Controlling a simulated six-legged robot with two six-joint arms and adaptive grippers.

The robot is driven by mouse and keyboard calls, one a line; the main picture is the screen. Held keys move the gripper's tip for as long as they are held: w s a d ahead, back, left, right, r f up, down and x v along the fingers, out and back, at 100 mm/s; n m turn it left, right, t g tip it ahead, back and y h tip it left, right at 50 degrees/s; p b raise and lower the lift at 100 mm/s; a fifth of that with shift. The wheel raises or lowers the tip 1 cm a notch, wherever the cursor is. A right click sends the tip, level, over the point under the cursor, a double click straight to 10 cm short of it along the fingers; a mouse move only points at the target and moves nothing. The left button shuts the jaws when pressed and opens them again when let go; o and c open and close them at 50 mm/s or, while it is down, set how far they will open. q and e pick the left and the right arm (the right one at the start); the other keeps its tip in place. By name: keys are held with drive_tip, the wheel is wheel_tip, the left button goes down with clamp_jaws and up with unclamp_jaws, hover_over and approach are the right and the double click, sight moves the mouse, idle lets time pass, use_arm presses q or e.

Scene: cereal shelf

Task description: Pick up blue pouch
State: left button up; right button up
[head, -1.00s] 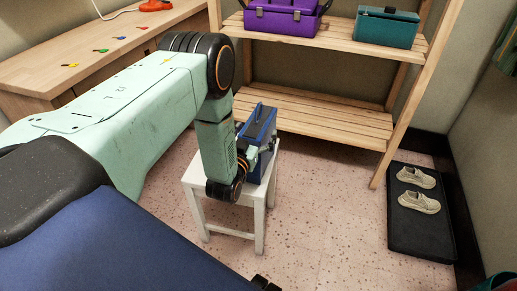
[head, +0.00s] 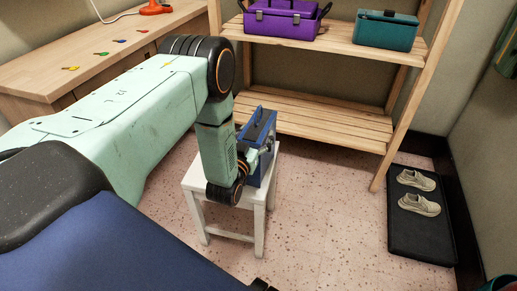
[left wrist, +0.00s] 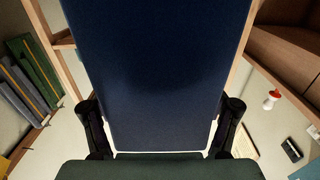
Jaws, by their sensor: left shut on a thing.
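The blue pouch (head: 270,167) looks like a boxy blue case with a dark top and a handle. It is upright at the white stool (head: 256,212) in the head view, partly hidden by my left arm. I cannot tell whether it touches the seat. My left gripper (head: 262,155) is at its near side, mostly hidden by the wrist. In the left wrist view the pouch (left wrist: 155,70) fills the middle, and the two dark fingers of my left gripper (left wrist: 162,127) are shut on its sides. My right gripper is not in view.
A wooden shelf (head: 320,112) stands behind the stool, with a purple toolbox (head: 283,22) and a teal box (head: 386,30) on top. A wooden desk (head: 90,45) is at left. Shoes (head: 418,204) lie on a black mat (head: 425,240) at right. The floor between is clear.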

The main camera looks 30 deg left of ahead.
use_arm(q)
drive_tip(key=c, duration=0.3)
drive_tip(key=shift+r, duration=0.1)
